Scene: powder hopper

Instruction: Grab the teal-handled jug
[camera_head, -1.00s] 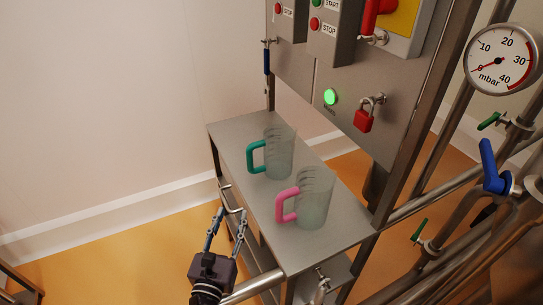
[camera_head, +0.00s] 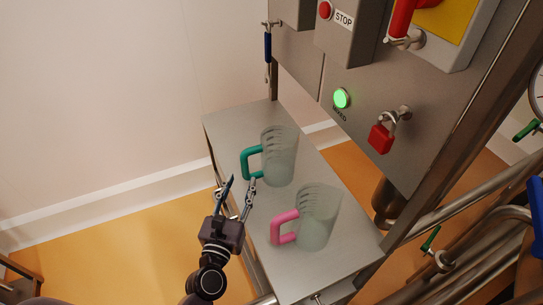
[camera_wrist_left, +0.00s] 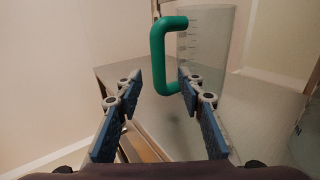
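The teal-handled jug (camera_head: 279,157) stands upright on the metal table, its teal handle (camera_head: 249,163) facing left. In the left wrist view the teal handle (camera_wrist_left: 158,58) is ahead, with the clear graduated jug body (camera_wrist_left: 205,45) to its right. My left gripper (camera_head: 239,184) is open and empty, just short of the handle at the table's left edge. In the wrist view its fingers (camera_wrist_left: 157,90) are spread apart, with the handle beyond and between the tips. Whether a tip touches the handle is unclear. My right gripper is not in view.
A pink-handled jug (camera_head: 320,217) stands on the same table (camera_head: 228,123), nearer and to the right. A steel cabinet with a green lamp (camera_head: 341,98) and a red padlock (camera_head: 381,138) rises behind the table. Pipes fill the right side.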

